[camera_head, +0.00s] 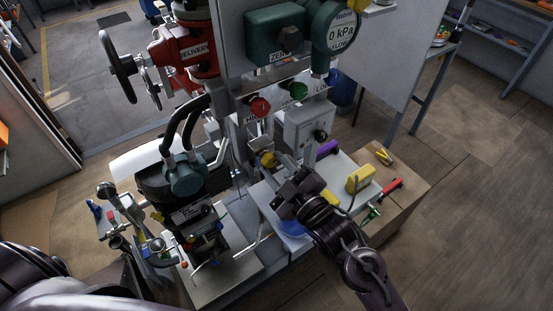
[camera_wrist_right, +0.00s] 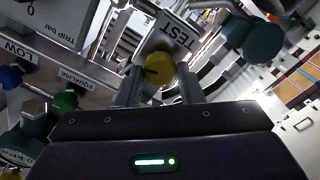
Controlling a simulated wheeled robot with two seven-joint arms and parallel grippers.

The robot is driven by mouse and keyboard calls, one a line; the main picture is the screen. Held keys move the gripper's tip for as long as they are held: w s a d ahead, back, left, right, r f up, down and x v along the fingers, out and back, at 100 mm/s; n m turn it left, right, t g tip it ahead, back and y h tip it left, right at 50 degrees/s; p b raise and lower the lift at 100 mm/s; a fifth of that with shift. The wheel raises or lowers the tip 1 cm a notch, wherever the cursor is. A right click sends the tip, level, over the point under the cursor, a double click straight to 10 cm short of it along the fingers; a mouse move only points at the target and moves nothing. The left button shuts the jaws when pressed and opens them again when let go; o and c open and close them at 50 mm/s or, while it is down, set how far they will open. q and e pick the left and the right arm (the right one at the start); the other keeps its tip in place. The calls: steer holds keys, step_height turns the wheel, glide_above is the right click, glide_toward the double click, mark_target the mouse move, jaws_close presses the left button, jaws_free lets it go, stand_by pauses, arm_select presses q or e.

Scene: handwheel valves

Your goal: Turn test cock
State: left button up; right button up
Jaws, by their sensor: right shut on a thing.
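The test cock has a yellow knob (camera_head: 268,159) on the panel side of the rig, left of a grey box. The fingers partly hide the knob in the head view. My left arm shows only at the lower left edge; its gripper cannot be made out.
Red (camera_head: 259,107) and green (camera_head: 298,91) knobs sit above the cock. A grey box (camera_head: 309,131) stands close on the right. Black hoses and a teal pump (camera_head: 188,175) are on the left. A yellow block (camera_head: 360,178) and loose tools lie on the bench at right.

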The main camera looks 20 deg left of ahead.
steer(key=shift+r+m+p, duration=0.2)
steer(key=shift+m+p, duration=0.15)
steer(key=shift+m, duration=0.55)
steer(key=o, duration=0.4)
steer(key=shift+f+m, duration=0.2)
steer(key=shift+m, duration=0.3)
steer(key=o, duration=0.4)
steer(key=p+v, duration=0.1)
steer(key=v, duration=0.5)
steer(key=shift+p, duration=0.3)
